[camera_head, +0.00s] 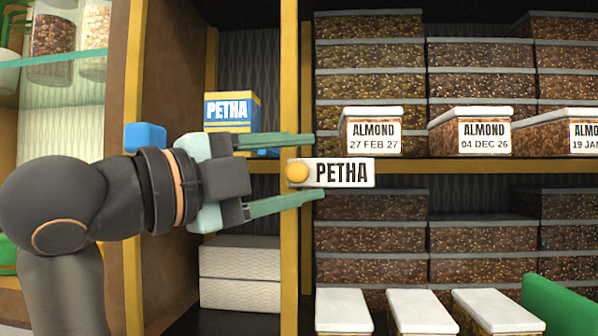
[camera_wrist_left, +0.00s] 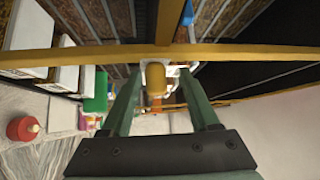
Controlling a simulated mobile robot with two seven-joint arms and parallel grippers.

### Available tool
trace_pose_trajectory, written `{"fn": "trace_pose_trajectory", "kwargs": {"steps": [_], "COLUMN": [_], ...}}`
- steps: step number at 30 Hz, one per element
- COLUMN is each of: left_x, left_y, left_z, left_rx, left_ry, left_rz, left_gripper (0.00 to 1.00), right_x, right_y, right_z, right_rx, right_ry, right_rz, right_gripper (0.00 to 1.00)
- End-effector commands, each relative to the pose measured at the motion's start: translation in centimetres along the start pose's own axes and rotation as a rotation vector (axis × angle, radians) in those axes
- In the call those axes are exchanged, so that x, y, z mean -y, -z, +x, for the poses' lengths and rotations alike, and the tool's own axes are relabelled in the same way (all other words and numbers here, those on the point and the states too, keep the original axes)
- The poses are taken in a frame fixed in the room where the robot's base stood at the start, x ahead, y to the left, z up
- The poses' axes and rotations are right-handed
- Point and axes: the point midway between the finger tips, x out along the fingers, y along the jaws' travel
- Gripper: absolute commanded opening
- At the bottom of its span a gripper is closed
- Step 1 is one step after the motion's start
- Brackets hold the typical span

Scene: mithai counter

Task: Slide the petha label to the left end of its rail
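The petha label (camera_head: 343,174) is a white tag with black lettering and a round yellow knob (camera_head: 298,173) at its left end. My left gripper (camera_head: 317,167) comes in from the left, open, with one green finger above the label and one below. The knob lies between the fingers, with visible gaps. In the left wrist view the knob (camera_wrist_left: 155,79) also shows between the spread fingers, with the white label behind it. My right gripper is not in view.
The yellow shelf edge (camera_head: 405,166) runs right of the upright (camera_head: 290,60). Almond boxes (camera_head: 372,132) stand on that shelf. A blue and yellow petha box (camera_head: 231,112) stands left of the upright, behind my gripper. A green object (camera_head: 562,300) is at lower right.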

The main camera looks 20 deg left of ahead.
Motion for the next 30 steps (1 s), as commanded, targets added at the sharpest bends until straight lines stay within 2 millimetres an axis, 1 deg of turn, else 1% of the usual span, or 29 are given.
{"fn": "trace_pose_trajectory", "kwargs": {"steps": [10,14,17,24,27,30], "left_x": [-0.3,-0.4,-0.4,-0.4,-0.3,-0.2], "left_y": [0.1,0.0,0.0,0.0,0.0,0.0], "left_z": [0.0,-0.7,-2.3,-7.6,-9.5,-11.0], "left_rx": [-0.001,0.0,0.001,0.002,0.003,0.002], "left_ry": [-0.008,-0.006,-0.004,-0.001,-0.001,-0.003], "left_rz": [0.002,0.003,0.005,0.005,0.004,0.002], "left_gripper": [0.59,0.59,0.59,0.59,0.59,0.59], "right_x": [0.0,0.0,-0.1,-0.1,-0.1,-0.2], "right_y": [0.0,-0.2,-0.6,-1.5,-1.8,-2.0], "right_z": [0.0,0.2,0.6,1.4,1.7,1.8], "right_rx": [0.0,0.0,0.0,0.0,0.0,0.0], "right_ry": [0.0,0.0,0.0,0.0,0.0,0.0], "right_rz": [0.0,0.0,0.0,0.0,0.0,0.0], "right_gripper": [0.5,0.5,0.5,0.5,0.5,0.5]}}
